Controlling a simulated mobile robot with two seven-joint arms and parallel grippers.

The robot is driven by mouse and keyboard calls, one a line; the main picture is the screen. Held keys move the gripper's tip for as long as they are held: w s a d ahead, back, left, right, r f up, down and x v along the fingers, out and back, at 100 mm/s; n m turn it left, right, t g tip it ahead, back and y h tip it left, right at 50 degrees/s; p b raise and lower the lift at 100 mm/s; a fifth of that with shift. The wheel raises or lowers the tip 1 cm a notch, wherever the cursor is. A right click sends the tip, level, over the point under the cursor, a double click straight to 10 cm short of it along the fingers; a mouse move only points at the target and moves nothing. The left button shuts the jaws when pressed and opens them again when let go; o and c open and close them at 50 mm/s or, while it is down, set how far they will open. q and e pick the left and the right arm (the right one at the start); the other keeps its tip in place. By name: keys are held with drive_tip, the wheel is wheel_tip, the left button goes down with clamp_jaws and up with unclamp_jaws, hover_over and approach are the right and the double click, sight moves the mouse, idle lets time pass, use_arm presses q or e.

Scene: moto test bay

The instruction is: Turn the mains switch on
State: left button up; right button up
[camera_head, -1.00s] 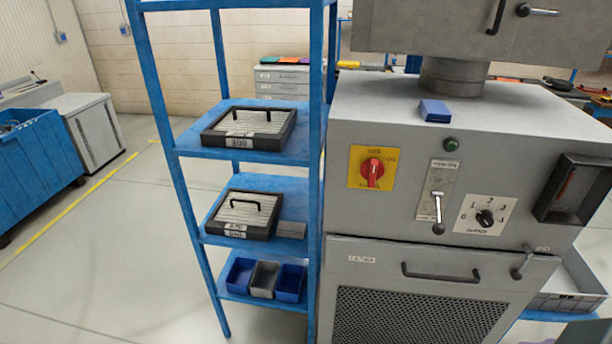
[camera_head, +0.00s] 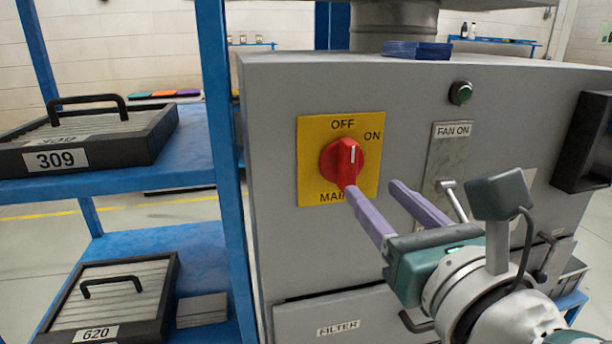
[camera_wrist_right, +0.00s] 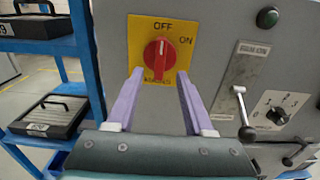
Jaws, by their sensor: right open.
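The mains switch is a red knob (camera_head: 341,163) on a yellow plate (camera_head: 311,182) on the grey machine's front. The plate reads OFF at the top and ON at the upper right. The knob's white mark points up, towards OFF. The knob also shows in the right wrist view (camera_wrist_right: 159,55). My right gripper (camera_head: 371,188) is open and empty, its purple fingers pointing at the plate. In the right wrist view its fingertips (camera_wrist_right: 160,72) lie low on either side of the knob. I cannot tell whether a finger touches it. My left gripper is not in view.
A FAN ON lever (camera_head: 452,200) stands right of the plate, close to my right gripper. A green button (camera_head: 460,93) is above it. A numbered dial (camera_wrist_right: 277,115) is further right. A blue shelf rack (camera_head: 216,130) with black-framed filters stands at the left.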

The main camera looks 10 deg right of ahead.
sight(352, 166)
drive_tip(key=w, duration=0.7)
drive_tip(key=shift+w+a, duration=0.1)
drive_tip(key=shift+w, duration=0.3)
drive_tip(key=shift+c, duration=0.4)
clamp_jaws()
